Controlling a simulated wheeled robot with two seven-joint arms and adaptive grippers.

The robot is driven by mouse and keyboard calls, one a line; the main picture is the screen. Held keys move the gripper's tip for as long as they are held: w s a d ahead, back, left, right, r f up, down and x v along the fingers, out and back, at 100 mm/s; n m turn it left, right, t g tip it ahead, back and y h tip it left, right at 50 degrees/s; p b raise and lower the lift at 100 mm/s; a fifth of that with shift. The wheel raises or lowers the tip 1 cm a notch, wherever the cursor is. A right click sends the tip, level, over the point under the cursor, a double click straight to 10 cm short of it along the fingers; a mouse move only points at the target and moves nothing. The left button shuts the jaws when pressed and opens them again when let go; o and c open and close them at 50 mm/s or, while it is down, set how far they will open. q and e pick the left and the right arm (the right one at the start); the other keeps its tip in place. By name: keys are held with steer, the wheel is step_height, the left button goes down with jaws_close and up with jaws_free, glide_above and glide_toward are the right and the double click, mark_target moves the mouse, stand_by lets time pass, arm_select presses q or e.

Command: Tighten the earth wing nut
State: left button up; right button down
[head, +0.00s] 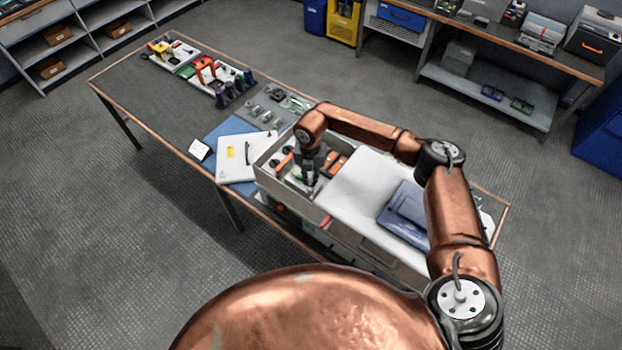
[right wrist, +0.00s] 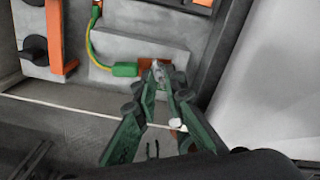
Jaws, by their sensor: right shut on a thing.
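My right gripper (head: 311,180) reaches down into the grey open-topped box (head: 262,178) on the table in the head view. In the right wrist view its green-sided fingers (right wrist: 160,80) close together at the end of a green-and-yellow earth lead (right wrist: 125,69). The fingertips are shut on a small metal part there, which I take to be the earth wing nut (right wrist: 159,67); it is mostly hidden between them. The lead curves up along a grey block inside the box. My left gripper is not in view.
Orange parts (right wrist: 55,35) and a black knob (right wrist: 35,48) stand left of the lead, and the box wall rises close on the right. A white panel (head: 360,190) and a blue case (head: 404,210) lie right of the gripper. A white binder (head: 240,158) lies left of the box.

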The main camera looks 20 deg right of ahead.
steer(key=m, duration=0.6)
steer(key=shift+w+a+r, duration=0.15)
steer(key=shift+w+r, duration=0.15)
steer(key=shift+a, duration=0.1)
stand_by(0.7)
steer(key=c, duration=2.1)
jaws_free()
steer(key=shift+s+f, duration=0.15)
steer(key=shift+r, duration=4.1)
